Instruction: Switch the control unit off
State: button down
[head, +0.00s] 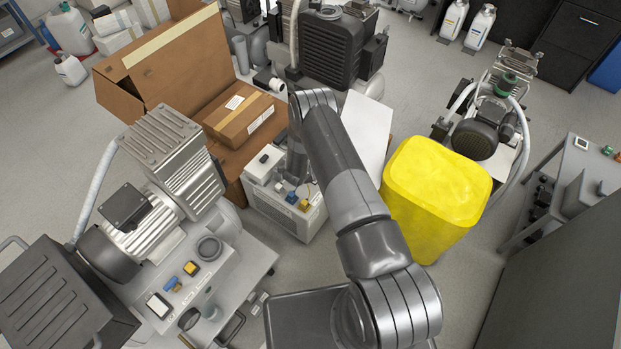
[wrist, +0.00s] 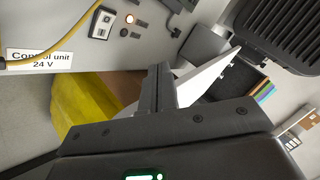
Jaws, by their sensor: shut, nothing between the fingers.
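The control unit is a light grey box (head: 292,222) in the middle of the head view, partly behind my arm. In the wrist view its grey panel (wrist: 75,45) fills the upper left, with a label reading "Control unit 24 V" (wrist: 32,60). A dark switch plate (wrist: 103,20) sits on it beside a glowing orange lamp (wrist: 130,18) and small dark parts. My gripper (wrist: 160,72) is shut and empty, its fingertips in front of the lower edge of the panel, apart from the switch in the picture. In the head view my gripper (head: 296,168) is over the unit, partly hidden.
A yellow bin (head: 435,190) stands right of the unit. An open cardboard box (head: 165,60) with a smaller carton (head: 240,112) is behind it to the left. A compressor (head: 150,225) stands left, another (head: 480,130) far right. A dark finned unit (head: 330,45) is behind.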

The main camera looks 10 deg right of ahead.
jog(key=shift+w+a+f, duration=0.15)
jog(key=shift+f, duration=1.3)
jog(key=shift+w+a+f, duration=0.1)
jog(key=shift+f, duration=1.35)
jog(key=shift+w+a+f, duration=0.15)
jog(key=shift+f, duration=1.3)
jog(key=shift+f, duration=0.1)
jog(key=shift+f, duration=0.3)
jog(key=shift+f, duration=0.3)
jog(key=shift+r, duration=0.15)
jog(key=shift+r, duration=0.6)
